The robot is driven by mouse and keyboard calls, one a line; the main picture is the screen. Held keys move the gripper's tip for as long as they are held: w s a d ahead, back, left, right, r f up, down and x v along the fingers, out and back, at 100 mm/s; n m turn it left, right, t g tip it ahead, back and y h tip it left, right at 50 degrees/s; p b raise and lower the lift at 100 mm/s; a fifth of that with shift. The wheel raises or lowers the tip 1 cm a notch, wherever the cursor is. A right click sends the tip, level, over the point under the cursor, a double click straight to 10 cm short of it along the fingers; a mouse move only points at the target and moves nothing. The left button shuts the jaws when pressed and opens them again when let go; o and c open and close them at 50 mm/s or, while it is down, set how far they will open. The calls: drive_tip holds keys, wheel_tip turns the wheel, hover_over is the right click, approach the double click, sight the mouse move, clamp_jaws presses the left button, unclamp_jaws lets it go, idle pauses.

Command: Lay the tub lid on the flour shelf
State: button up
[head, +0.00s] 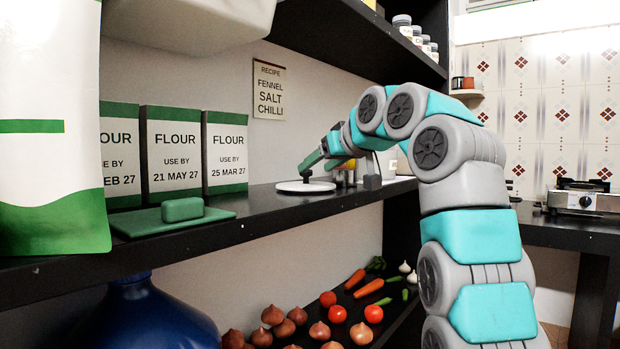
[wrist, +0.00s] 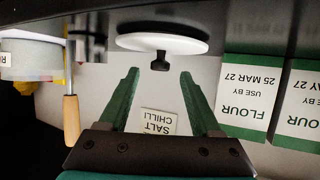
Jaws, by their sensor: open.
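A round white lid (head: 305,187) with a black knob lies flat on the black flour shelf (head: 262,211), right of the flour packs. I take it for the tub lid. It also shows in the wrist view (wrist: 162,42), whose picture is upside down. My gripper (head: 315,167) is over the lid in the head view. In the wrist view my gripper (wrist: 160,73) is open, its green fingers apart. The knob stands just beyond the fingertips, in line with the gap, and nothing is held.
Flour packs (head: 226,152) stand left of the lid. A green plate with a block-shaped handle (head: 215,215) lies in front of them. A pale tub (wrist: 35,58) and a wooden-handled utensil (wrist: 71,118) are on the lid's other side. Vegetables lie on a lower shelf (head: 402,312).

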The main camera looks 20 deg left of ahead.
drive_tip(key=v, duration=0.6)
drive_tip(key=shift+b, duration=0.3)
